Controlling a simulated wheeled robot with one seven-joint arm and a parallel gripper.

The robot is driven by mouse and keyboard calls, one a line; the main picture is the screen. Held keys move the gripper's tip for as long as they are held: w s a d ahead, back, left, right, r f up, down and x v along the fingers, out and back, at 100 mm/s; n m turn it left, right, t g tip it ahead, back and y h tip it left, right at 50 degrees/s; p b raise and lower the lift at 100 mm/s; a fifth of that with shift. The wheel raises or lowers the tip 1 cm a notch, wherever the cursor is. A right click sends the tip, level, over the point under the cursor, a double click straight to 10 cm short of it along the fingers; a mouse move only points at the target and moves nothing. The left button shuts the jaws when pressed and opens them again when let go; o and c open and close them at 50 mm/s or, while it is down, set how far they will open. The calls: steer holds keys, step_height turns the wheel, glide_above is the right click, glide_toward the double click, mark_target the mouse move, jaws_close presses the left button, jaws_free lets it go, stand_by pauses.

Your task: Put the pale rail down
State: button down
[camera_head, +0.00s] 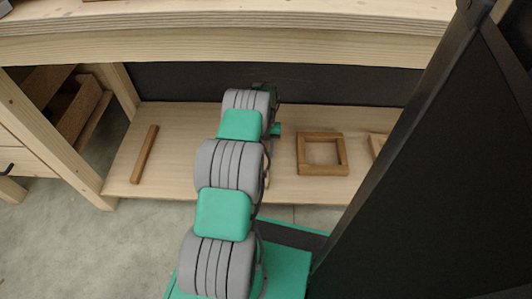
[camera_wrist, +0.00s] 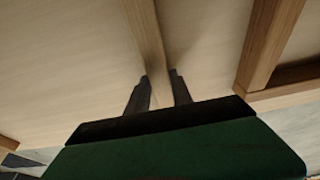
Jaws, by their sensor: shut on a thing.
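In the wrist view my gripper (camera_wrist: 160,76) is shut on the pale rail (camera_wrist: 149,35), which runs away from between the two dark fingers. The rail is close in colour to the pale shelf board behind it. A soft shadow lies beside it on the board. I cannot tell whether the rail touches the board. In the head view my arm covers the gripper and most or all of the rail.
A brown square frame (camera_head: 305,165) lies on the lower shelf (camera_head: 180,170), right of my arm; it also shows in the wrist view (camera_wrist: 262,45). A brown rail (camera_head: 144,154) lies at left. Another wooden piece (camera_head: 376,146) is partly hidden by a dark panel (camera_head: 440,150). The table top (camera_head: 330,45) overhangs.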

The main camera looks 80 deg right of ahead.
steer(key=shift+s, duration=0.1)
steer(key=c, duration=1.1)
jaws_free()
steer(key=shift+c, duration=0.2)
steer(key=p+v, duration=0.2)
steer(key=v, duration=1)
